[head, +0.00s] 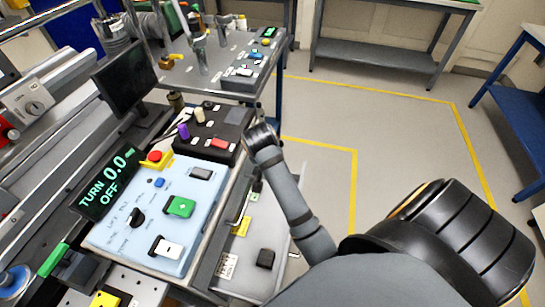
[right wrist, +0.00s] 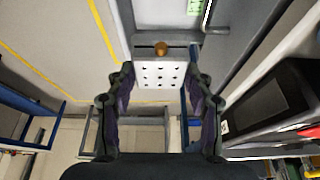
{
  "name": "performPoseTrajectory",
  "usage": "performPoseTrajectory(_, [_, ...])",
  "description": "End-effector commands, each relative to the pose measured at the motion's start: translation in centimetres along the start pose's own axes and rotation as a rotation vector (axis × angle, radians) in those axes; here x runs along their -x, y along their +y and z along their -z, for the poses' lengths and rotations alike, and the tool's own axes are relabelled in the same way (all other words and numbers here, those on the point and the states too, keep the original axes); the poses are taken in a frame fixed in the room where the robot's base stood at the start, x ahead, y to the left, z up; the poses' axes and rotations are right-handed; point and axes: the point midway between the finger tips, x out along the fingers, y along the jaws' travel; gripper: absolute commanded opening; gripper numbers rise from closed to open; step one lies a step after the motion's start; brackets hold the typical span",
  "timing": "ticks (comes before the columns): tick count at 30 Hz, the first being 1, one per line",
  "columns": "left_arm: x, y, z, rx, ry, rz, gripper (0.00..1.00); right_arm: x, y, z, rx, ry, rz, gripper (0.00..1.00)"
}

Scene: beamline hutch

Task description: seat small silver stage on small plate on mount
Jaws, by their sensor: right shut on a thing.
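My right gripper (right wrist: 161,95) is shut on a small silver block with a grid of dark holes on its face and an orange-brown knob, the small silver stage (right wrist: 160,75). The stage sits between the two dark fingers in the right wrist view. In the head view my right arm reaches up from the lower right, and its gripper (head: 258,128) is beside the black tray's right edge; the stage cannot be made out there. I cannot pick out the small plate on its mount for certain in either view. My left gripper is not in view.
A pale blue control panel (head: 122,236) carries green, white and grey blocks. Behind it are a red button on a yellow base (head: 156,159) and a black tray (head: 213,154) with small coloured parts. A dark monitor (head: 124,82) stands left. The floor right of the bench is open.

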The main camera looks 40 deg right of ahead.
Motion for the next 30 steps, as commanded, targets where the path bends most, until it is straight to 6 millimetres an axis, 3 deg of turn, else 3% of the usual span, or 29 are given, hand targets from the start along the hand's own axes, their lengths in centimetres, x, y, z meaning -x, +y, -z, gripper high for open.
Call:
performPoseTrajectory(11, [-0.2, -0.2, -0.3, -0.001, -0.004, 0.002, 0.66, -0.6, 0.1, -0.2, -0.01, 0.002, -0.005, 0.09])
performPoseTrajectory(30, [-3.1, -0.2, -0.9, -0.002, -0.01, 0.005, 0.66, -15.9, 0.2, -6.6, -0.008, 0.0, -0.006, 0.09])
